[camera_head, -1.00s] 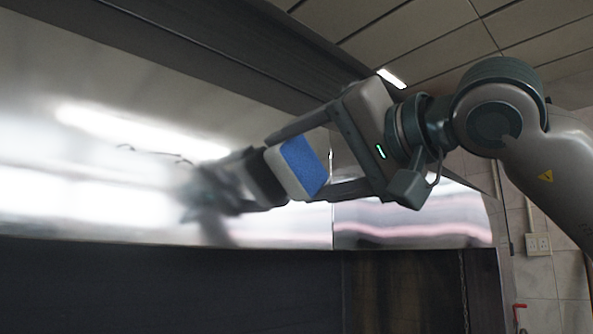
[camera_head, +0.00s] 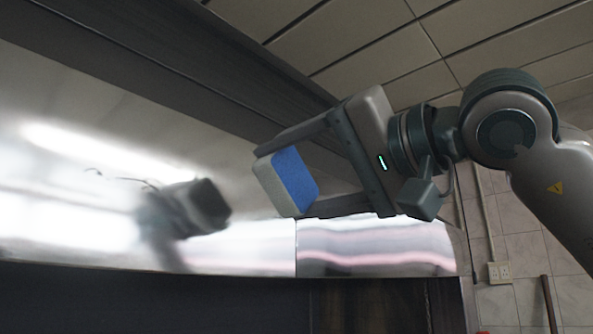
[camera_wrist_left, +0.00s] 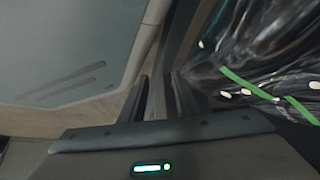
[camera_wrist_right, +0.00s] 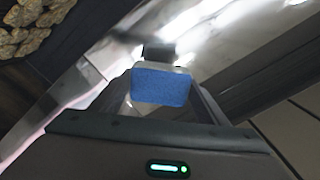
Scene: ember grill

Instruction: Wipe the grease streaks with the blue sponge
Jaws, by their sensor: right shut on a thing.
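My right gripper (camera_head: 318,172) is shut on the blue sponge (camera_head: 297,180), which has a blue side and a pale grey side. The pale side faces the shiny steel panel (camera_head: 60,135), and a gap shows between the sponge and its dark reflection. The sponge's blue side also shows between the fingers in the right wrist view (camera_wrist_right: 162,87). Thin dark streaks (camera_head: 122,178) mark the panel to the left of the sponge. My left gripper (camera_wrist_left: 160,85) is out of the head view; its own wrist view shows its fingers slightly apart with nothing between them.
A dark beam (camera_head: 190,60) runs above the panel, and a dark recess (camera_head: 150,300) lies below it. A tiled wall with a socket (camera_head: 499,272) stands at right. Lumpy brown pieces (camera_wrist_right: 35,25) show in the right wrist view. Green strips (camera_wrist_left: 250,85) cross a shiny dark surface near my left gripper.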

